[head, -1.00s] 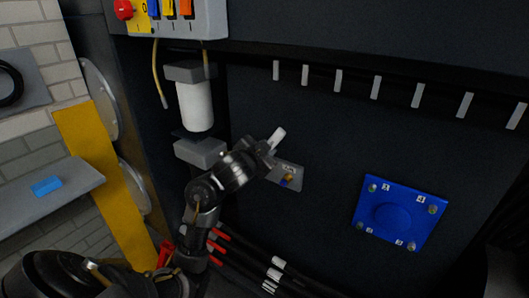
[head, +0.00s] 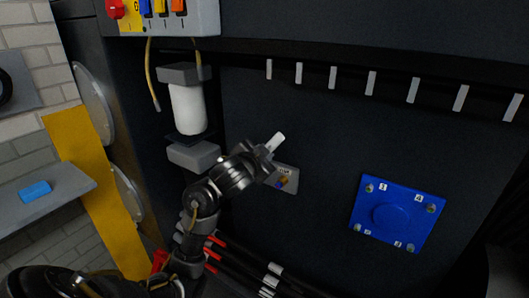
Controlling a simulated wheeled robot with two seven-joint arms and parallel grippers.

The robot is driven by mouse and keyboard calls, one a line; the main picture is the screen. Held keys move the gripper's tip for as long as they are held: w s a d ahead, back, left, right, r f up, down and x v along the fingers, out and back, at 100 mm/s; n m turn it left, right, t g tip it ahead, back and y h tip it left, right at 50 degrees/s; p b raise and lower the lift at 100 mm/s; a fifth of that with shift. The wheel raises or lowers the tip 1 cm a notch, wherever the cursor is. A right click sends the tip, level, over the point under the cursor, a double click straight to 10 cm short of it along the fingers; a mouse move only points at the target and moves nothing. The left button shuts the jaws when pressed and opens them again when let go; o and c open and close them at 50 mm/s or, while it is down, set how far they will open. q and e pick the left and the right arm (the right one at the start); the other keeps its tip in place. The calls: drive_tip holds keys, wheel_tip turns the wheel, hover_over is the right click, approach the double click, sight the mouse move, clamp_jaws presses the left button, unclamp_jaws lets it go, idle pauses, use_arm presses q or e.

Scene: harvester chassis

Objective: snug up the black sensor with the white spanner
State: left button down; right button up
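My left gripper (head: 266,153) reaches in from the lower left and appears shut on a short white piece, the white spanner (head: 276,141), which sticks up and to the right from the fingers. My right gripper is not in view.
A white cylinder filter (head: 188,108) hangs left of the arm. A blue plate (head: 396,214) with numbered corner bolts is to the right. Red-banded black hoses (head: 224,262) run below. A blue block (head: 35,191) lies on a grey shelf (head: 62,190) at far left.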

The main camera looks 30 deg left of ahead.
use_arm(q)
drive_tip(key=shift+s, duration=0.1)
drive_tip(key=shift+s+p, duration=0.95)
drive_tip(key=shift+s, duration=0.35)
drive_tip(key=s+p, duration=0.7)
drive_tip(key=s, duration=0.1)
drive_tip(key=shift+d, duration=0.15)
